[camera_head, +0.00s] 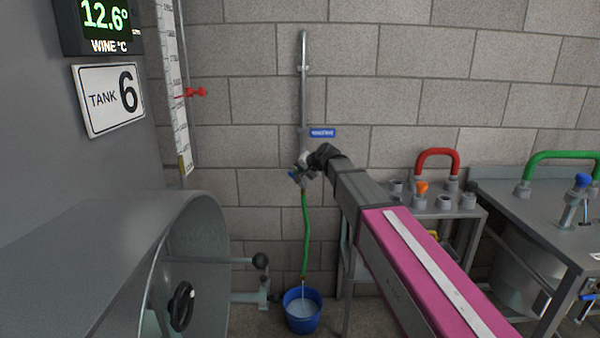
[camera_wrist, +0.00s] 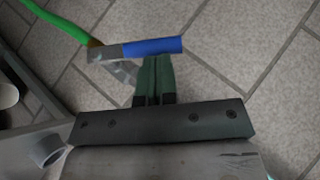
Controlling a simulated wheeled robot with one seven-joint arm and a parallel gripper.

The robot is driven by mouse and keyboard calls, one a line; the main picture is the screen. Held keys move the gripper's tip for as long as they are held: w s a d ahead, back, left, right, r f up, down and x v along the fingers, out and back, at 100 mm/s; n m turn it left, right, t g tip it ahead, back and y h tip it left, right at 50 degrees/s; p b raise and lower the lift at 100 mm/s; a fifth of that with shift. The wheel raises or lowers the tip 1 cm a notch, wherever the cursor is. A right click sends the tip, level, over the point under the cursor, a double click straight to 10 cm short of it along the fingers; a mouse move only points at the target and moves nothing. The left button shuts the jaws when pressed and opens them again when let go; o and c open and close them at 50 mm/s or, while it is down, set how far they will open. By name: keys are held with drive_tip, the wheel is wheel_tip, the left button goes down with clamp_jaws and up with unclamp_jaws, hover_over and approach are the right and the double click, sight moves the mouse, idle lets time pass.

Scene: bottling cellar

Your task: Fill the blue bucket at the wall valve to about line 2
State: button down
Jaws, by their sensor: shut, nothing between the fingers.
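The blue bucket (camera_head: 302,326) stands upright on the floor by the wall. A green hose (camera_head: 305,235) hangs from the wall valve (camera_head: 302,178) down over it. A pale stream shows between the hose end and the bucket, and pale liquid shows inside. No level lines can be read. My gripper (camera_head: 312,163) is at the valve. In the wrist view its fingers (camera_wrist: 154,72) are shut together with nothing between them. Their tips are at the valve's blue lever (camera_wrist: 152,47); whether they touch it I cannot tell. The hose (camera_wrist: 52,20) leaves at upper left.
A grey tank with a round hatch (camera_head: 190,260) fills the left. A metal bench with a red handle (camera_head: 437,155) and an orange knob (camera_head: 422,187) stands right of my arm. Another bench with a green handle (camera_head: 560,157) is farther right. A metal pipe (camera_head: 304,90) runs up the wall.

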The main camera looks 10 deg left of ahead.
drive_tip(key=shift+s+a+f+n+h, duration=0.1)
drive_tip(key=shift+a+f+n+h, duration=0.1)
drive_tip(key=shift+a+h, duration=0.3)
drive_tip(key=shift+s+a+f+n+h, duration=0.1)
drive_tip(key=shift+a+n+h, duration=0.1)
drive_tip(key=shift+a+h, duration=0.25)
drive_tip(key=shift+s+a+f+n+h, duration=0.1)
drive_tip(key=shift+a+f+n+h, duration=0.15)
drive_tip(key=shift+h, duration=0.4)
drive_tip(key=shift+a+f+n+h, duration=0.2)
drive_tip(key=shift+a+h, duration=0.15)
drive_tip(key=shift+h, duration=0.25)
drive_tip(key=shift+s+a+f+n+t+h, duration=0.15)
drive_tip(key=shift+a+f+n+t+h, duration=0.15)
drive_tip(key=shift+f+h, duration=0.3)
drive_tip(key=shift+s+a+f+n+t+h, duration=0.15)
drive_tip(key=shift+a+f+h, duration=0.2)
drive_tip(key=shift+f+h, duration=0.25)
drive_tip(key=shift+a, duration=0.1)
drive_tip(key=shift+w+r, duration=0.1)
drive_tip(key=shift+r, duration=0.05)
